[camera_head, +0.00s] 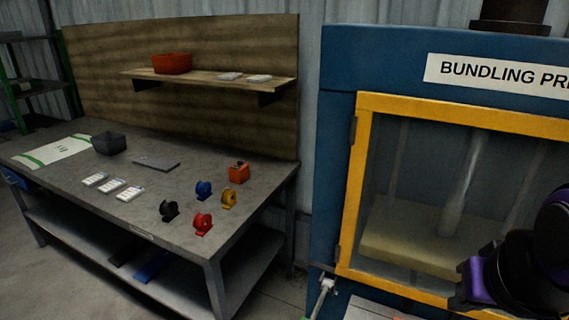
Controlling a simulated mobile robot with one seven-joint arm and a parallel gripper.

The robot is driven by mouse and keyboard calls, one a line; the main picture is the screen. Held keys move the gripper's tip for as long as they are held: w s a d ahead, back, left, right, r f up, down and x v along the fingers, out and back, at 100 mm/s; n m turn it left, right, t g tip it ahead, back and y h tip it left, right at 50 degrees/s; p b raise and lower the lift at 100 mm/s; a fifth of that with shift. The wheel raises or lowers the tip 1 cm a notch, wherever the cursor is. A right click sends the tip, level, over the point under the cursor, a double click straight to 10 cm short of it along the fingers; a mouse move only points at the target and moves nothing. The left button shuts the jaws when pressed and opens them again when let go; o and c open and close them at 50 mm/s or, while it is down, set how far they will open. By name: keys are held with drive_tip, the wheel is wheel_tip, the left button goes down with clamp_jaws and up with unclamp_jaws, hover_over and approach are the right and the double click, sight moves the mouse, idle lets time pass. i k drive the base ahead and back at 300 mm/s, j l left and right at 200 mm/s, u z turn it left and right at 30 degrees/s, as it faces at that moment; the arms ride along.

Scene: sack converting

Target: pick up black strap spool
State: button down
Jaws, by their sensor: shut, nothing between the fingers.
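The black strap spool (169,210) stands near the front edge of the grey workbench (262,192), left of the red spool (203,223). A blue spool (204,189) and a yellow spool (229,198) stand behind, to the right. The black spool is in plain view, with nothing in front of it. Black and purple parts of my arm show at the lower right, in front of the blue machine and well apart from the spools. I cannot make out my gripper's fingers in this view.
An orange box (239,173), several white labelled cards (112,186), a dark plate (157,163) and a dark bin (109,143) are on the bench. An orange bin (172,63) sits on the shelf above. The blue bundling machine (337,130) stands right of the bench, with a yellow-framed window.

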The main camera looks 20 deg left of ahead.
sight(168, 209)
drive_tip(key=u, duration=1.65)
drive_tip(key=i+j+z, duration=0.1)
drive_tip(key=i+j, duration=0.5)
